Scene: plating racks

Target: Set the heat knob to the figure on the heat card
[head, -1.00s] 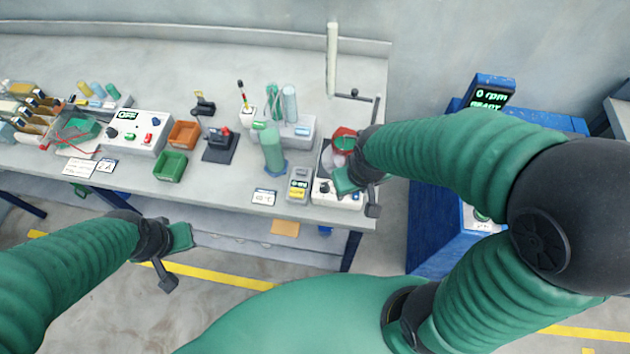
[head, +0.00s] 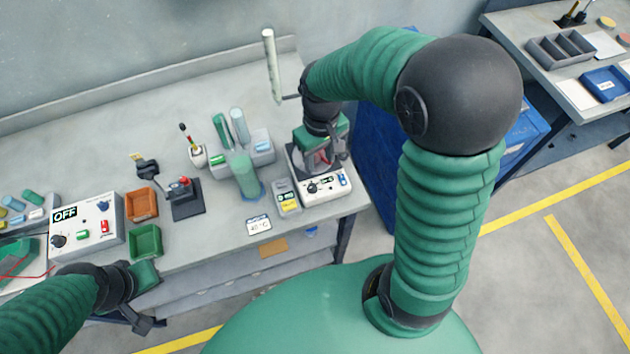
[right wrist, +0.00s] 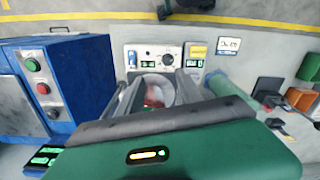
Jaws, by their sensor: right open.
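The white hotplate unit (head: 342,191) stands at the bench's right front corner. The black heat knob (head: 312,188) is on its front panel, beside a small dark display; it also shows in the right wrist view (right wrist: 172,61). The heat card (head: 259,225) lies left of the unit; its figure looks like 45 °C but is blurred. My right gripper (head: 321,157) is open above the plate, behind the knob and apart from it. A round dish with something red (right wrist: 155,95) shows between its fingers. My left gripper (head: 146,276) is by the bench's front edge; its jaws are unclear.
A grey box with a yellow label (head: 287,198) stands between card and hotplate. A green cylinder (head: 245,176) is behind the card. A thin upright post (head: 272,65) rises behind the hotplate. A blue cabinet (head: 372,140) is close on the right. Green (head: 146,241) and orange bins sit left.

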